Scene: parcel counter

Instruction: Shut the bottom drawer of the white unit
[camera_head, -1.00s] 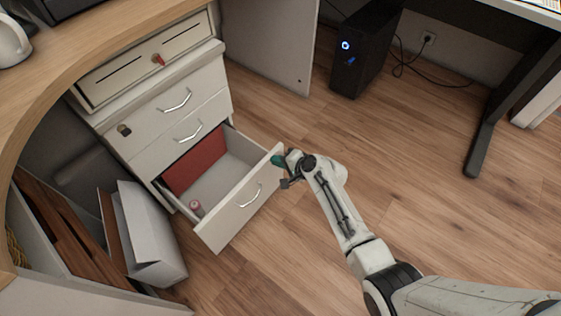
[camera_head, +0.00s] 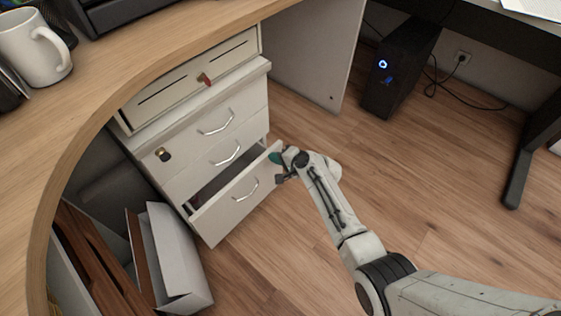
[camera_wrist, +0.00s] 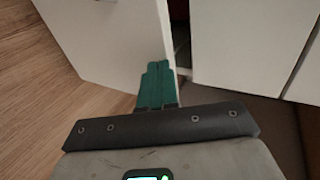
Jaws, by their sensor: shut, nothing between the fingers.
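The white drawer unit (camera_head: 214,131) stands under the wooden counter. Its bottom drawer (camera_head: 236,202) is open by a small part, with a dark gap above its front panel. My gripper (camera_head: 276,158) is shut and empty, at the right upper corner of that drawer front. In the wrist view the green fingertips (camera_wrist: 156,86) are together near the edge of the white drawer front (camera_wrist: 108,38); they look close to it, but I cannot tell if they touch. A narrow gap shows between this front and the unit's body (camera_wrist: 237,45). Most of the drawer's inside is hidden.
A black computer case (camera_head: 399,72) stands behind on the wood floor, with cables. An open white box (camera_head: 177,255) sits left of the drawer. A mug (camera_head: 36,48) is on the curved counter (camera_head: 101,103).

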